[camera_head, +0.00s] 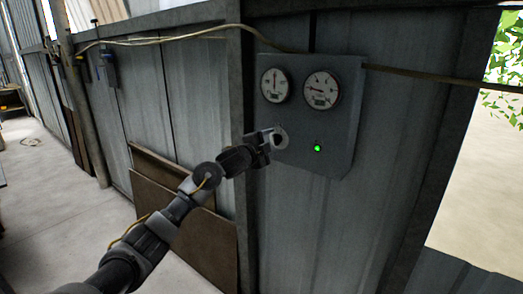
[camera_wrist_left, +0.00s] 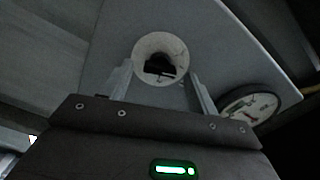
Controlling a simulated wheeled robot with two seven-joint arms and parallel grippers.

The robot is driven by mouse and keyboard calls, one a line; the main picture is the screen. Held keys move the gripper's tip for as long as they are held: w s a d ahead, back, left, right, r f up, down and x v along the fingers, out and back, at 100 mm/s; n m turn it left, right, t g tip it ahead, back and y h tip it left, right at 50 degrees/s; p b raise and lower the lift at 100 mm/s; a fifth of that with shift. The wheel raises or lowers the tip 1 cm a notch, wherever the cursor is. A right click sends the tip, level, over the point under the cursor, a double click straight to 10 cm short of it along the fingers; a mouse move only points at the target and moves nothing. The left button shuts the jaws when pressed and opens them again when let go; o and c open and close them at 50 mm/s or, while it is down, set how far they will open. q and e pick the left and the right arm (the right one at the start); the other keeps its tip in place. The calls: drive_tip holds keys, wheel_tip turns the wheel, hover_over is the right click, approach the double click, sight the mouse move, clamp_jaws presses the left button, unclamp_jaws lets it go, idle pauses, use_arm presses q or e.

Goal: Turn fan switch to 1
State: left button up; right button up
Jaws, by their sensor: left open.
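The fan switch (camera_head: 280,138) is a round pale dial on the lower left of a grey metal panel (camera_head: 345,120). In the left wrist view the switch (camera_wrist_left: 161,48) shows a white ring with a dark knob at its centre. My left gripper (camera_head: 268,140) is at the switch. In the wrist view its two fingers (camera_wrist_left: 160,85) stand apart on either side of the dial's lower part, with nothing held between them. I cannot tell whether they touch the knob. The knob's setting is too small to read. My right gripper is not in view.
Two round gauges, a left one (camera_head: 275,85) and a right one (camera_head: 321,89), sit above the switch. A green light (camera_head: 317,148) glows to its right. A cable (camera_head: 420,78) runs along the corrugated wall. Brown boards (camera_head: 195,245) lean against the wall below.

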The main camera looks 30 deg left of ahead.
use_arm(q)
drive_tip(key=s+a+b, duration=0.1)
drive_tip(key=s+b, duration=0.1)
drive_tip(key=s, duration=0.7)
drive_tip(key=shift+a, duration=0.3)
